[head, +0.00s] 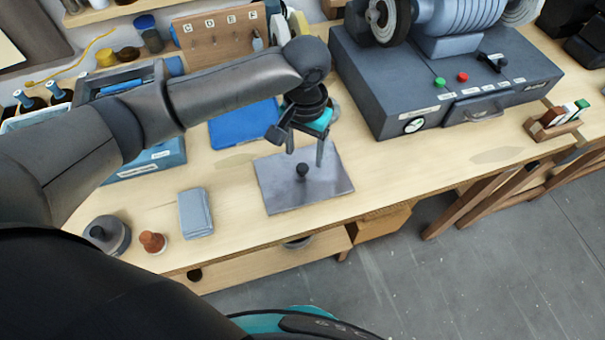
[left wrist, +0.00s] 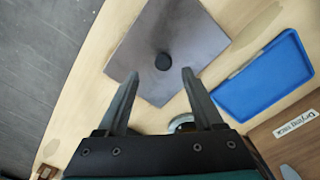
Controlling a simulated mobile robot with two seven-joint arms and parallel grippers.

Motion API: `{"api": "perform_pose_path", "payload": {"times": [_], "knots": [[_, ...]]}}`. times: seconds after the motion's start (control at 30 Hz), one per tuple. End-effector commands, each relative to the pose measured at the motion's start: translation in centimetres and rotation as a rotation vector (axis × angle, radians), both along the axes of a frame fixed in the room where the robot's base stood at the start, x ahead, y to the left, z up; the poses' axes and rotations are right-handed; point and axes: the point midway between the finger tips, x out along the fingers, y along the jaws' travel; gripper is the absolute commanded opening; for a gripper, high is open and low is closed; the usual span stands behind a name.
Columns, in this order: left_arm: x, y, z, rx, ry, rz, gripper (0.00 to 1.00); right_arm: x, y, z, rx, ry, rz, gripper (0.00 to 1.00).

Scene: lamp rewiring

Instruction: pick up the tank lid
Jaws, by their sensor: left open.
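The tank lid (head: 330,185) is a flat grey metal plate with a dark round knob (head: 302,170) at its middle. It lies on the wooden bench near the front edge. In the left wrist view the lid (left wrist: 190,35) lies beyond my fingertips, with its knob (left wrist: 162,61) roughly in line with the gap between them. My left gripper (head: 305,158) is open and empty above the lid, fingers pointing down; it also shows in the left wrist view (left wrist: 160,76). I cannot tell its exact height above the knob. My right gripper is not in view.
A blue tray (head: 240,124) lies behind the lid. A large grey machine box (head: 440,85) with buttons stands to the right. A grey folded cloth (head: 195,213), a brown-red knobbed piece (head: 152,241) and a dark round pot (head: 108,234) are at left. Bench (head: 400,175) right of the lid is clear.

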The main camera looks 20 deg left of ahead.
Motion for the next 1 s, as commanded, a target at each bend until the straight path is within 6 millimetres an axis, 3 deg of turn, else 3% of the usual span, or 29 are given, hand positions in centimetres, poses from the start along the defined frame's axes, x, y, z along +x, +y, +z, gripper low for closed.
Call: {"api": "perform_pose_path", "payload": {"times": [0.13,0.4,0.67,1.0], "knots": [[0.0,0.3,-1.4,0.001,0.002,0.001,0.69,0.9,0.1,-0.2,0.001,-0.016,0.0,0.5],[0.1,0.6,-5.0,0.001,0.0,0.0,0.69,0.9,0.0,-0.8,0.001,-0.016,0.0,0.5],[0.1,0.5,-5.2,0.0,-0.002,-0.001,0.69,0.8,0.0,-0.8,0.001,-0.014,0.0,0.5],[0.1,0.5,-5.2,0.0,-0.002,-0.001,0.33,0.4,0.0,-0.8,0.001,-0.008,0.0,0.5]]}}
